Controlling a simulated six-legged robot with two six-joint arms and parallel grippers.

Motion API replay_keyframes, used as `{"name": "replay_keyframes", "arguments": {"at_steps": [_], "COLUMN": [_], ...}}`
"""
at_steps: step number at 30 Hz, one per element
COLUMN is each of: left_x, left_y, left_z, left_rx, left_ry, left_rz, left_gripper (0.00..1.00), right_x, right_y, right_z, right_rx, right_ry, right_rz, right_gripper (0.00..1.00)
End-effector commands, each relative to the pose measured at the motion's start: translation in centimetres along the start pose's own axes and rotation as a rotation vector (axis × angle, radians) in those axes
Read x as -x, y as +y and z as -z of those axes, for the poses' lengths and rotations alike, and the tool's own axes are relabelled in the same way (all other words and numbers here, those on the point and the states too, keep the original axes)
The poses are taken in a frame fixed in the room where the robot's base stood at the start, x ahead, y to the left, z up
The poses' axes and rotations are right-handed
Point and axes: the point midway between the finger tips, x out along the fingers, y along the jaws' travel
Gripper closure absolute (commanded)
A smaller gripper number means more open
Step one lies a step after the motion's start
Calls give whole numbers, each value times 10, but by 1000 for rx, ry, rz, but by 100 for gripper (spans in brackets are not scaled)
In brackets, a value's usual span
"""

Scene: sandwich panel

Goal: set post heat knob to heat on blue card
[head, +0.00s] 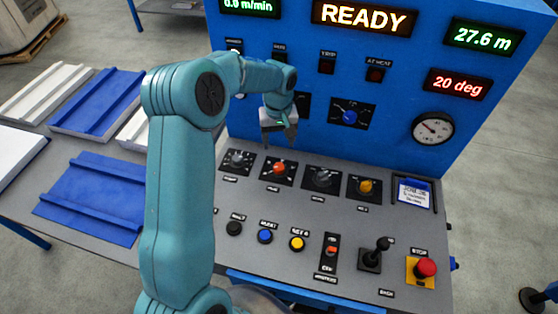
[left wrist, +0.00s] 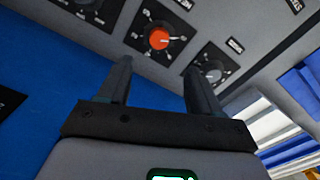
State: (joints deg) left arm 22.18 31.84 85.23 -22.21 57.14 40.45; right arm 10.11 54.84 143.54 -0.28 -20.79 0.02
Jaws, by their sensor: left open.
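Several rotary knobs sit on the sloped grey desk: a grey knob (head: 237,158), an orange-red knob (head: 279,168), a dark grey knob (head: 322,177) and a yellow knob (head: 366,186). A blue knob (head: 349,117) is on the upright blue panel. I cannot read which label says post heat. A card with a blue top (head: 414,192) sits at the desk's right; its writing is too small to read. My left gripper (head: 279,139) is open and empty above the orange-red knob, apart from it. In the left wrist view, that knob (left wrist: 159,38) shows beyond the open fingers (left wrist: 157,68). My right gripper is not in view.
The desk's front row has push buttons (head: 265,236), a switch (head: 331,249), a joystick (head: 376,252) and a red stop button (head: 425,268). Displays read READY (head: 359,16), 27.6 m and 20 deg. Blue and white panels (head: 92,195) lie on the table at left.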

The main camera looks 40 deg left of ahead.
Motion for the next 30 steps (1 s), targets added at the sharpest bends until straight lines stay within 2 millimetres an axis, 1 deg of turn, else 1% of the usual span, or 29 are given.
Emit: {"name": "replay_keyframes", "arguments": {"at_steps": [1,6,9,12,15,18,27,29,30], "left_x": [-13,-54,-75,-92,-103,-110,-113,-113,-113], "left_y": [-1,-1,0,0,1,1,1,1,1], "left_z": [-2,-2,-1,0,1,2,3,3,3], "left_rx": [-1,0,-2,-1,-1,0,0,-1,-1], "left_ry": [-6,-6,-4,-3,0,-1,1,1,0], "left_rz": [3,3,2,1,1,1,0,0,0], "left_gripper": [36,36,36,36,36,36,36,55,68], "right_x": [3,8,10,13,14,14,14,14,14], "right_y": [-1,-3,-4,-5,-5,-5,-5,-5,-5], "right_z": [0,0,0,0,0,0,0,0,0], "right_rx": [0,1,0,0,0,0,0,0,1], "right_ry": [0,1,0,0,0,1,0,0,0], "right_rz": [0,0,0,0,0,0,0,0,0], "right_gripper": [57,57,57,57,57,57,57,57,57]}}
